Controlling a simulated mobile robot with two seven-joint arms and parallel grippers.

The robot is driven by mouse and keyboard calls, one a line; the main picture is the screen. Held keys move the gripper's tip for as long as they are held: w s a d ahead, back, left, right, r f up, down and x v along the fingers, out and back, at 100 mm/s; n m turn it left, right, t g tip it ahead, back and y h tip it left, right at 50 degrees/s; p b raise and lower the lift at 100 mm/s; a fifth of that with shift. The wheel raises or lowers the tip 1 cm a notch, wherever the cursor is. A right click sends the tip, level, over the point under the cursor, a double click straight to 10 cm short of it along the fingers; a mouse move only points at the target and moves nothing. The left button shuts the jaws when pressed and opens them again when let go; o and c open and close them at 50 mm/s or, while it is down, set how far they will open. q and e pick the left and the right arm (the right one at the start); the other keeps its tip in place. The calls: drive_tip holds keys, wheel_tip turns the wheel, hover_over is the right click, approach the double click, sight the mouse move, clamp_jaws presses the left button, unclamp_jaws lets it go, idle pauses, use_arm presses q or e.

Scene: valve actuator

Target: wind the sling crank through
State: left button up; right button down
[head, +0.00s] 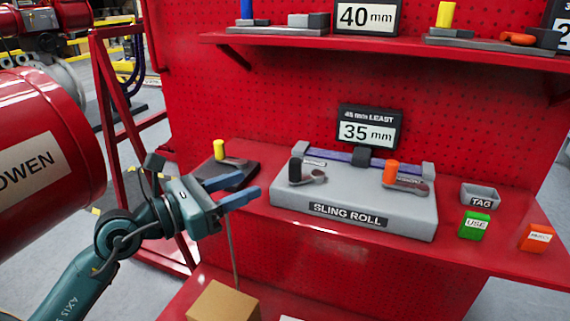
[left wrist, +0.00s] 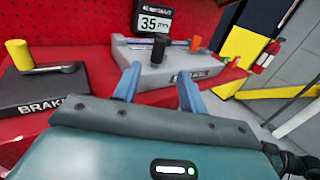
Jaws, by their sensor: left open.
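The grey sling roll unit (head: 340,202) sits on the red shelf, with a blue roll (head: 345,157) along its back. It has a black-handled crank (head: 296,171) on the left and an orange-handled crank (head: 391,172) on the right. My left gripper (head: 249,186) is open and empty, left of the unit and apart from both cranks. In the left wrist view its fingers point toward the unit, with the black handle (left wrist: 158,48) beyond and between them and the orange handle (left wrist: 195,43) further right. My right gripper is out of view.
A black brake block with a yellow handle (head: 219,150) stands behind my left gripper. A display (head: 368,130) reads 35 mm. A grey TAG tray (head: 480,195), green USE block (head: 474,225) and orange block (head: 537,238) stand at right. A cardboard box (head: 223,302) is below.

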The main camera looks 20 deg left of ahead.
sight(290, 166)
use_arm(q)
drive_tip(key=p+x, duration=0.2)
drive_tip(key=x, duration=1)
drive_tip(key=shift+w+d, duration=0.15)
drive_tip(key=shift+w, duration=0.2)
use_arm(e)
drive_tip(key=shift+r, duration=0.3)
